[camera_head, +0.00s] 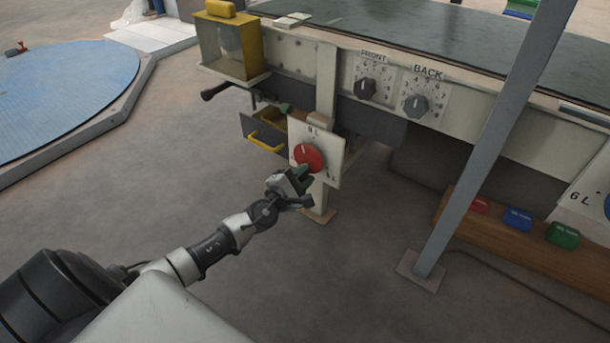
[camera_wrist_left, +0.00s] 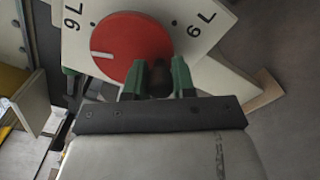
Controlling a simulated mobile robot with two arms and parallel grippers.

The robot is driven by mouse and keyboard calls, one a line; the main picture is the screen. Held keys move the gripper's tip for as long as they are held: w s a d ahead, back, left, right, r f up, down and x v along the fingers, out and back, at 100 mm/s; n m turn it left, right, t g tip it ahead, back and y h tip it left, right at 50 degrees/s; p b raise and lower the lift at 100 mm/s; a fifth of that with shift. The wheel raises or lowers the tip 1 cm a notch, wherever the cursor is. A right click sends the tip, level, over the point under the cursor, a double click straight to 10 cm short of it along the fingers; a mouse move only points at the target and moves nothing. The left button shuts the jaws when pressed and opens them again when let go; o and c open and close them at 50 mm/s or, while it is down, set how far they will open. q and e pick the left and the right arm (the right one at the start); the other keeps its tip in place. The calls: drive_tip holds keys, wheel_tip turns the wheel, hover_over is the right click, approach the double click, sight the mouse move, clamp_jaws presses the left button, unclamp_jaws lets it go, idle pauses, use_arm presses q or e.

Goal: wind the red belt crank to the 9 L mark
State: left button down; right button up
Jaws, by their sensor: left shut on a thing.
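The red belt crank (camera_head: 309,157) is a round red disc on a pale plate (camera_head: 327,138) at the near corner of the machine. A white line on the disc points up and slightly left in the head view. The crank also fills the upper middle of the left wrist view (camera_wrist_left: 125,45), where its white line points left. Two litre labels show there, one on each side of the disc; the left label (camera_wrist_left: 73,16) looks like 9 L. My left gripper (camera_head: 302,176) is shut on the crank's dark handle (camera_wrist_left: 160,80), with a green fingertip on each side. My right gripper is out of view.
A dark drawer with a yellow handle (camera_head: 265,142) juts out left of the crank plate. FRONT and BACK dials (camera_head: 415,104) sit on the machine's side. A grey post (camera_head: 480,150) stands to the right. The floor in front is clear.

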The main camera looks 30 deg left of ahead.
use_arm(q)
drive_tip(key=shift+a+f+m, duration=0.1)
drive_tip(key=shift+a+m, duration=0.25)
drive_tip(key=shift+m, duration=0.55)
drive_tip(key=shift+a+f+m+p, duration=0.1)
drive_tip(key=shift+m+p, duration=0.2)
drive_tip(key=shift+m, duration=0.3)
drive_tip(key=c, duration=1.4)
unclamp_jaws()
drive_tip(key=shift+a+m, duration=0.1)
drive_tip(key=shift+m, duration=0.2)
drive_tip(key=o, duration=0.5)
drive_tip(key=shift+o, duration=1.1)
